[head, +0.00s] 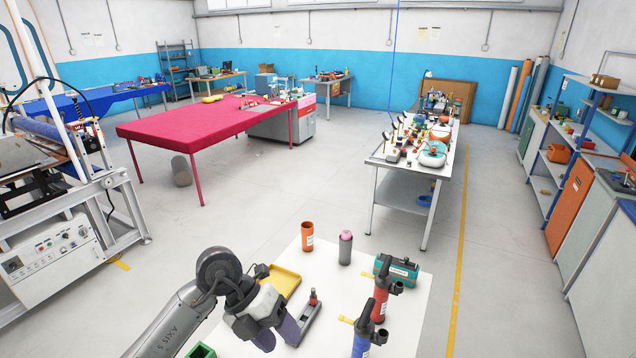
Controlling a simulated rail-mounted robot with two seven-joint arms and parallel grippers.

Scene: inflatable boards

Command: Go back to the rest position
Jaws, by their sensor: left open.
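My left arm comes in from the lower left over the white table (330,275). My left gripper (277,338) is over the table's left part with its fingers pointing down and apart; I see nothing held between them. A grey U-shaped piece (308,322) with a small red-topped item (313,297) is just right of the gripper. Behind the gripper is a yellow tray (285,281), partly hidden by the wrist. My right gripper is not in view.
On the table are an orange cup (307,238), a pink-topped grey bottle (345,248), a teal box (400,270), a red pump (380,298), a blue pump (362,342) and a green box (201,351). Behind stand a cluttered bench (400,183) and a red-covered table (200,122). The floor between is clear.

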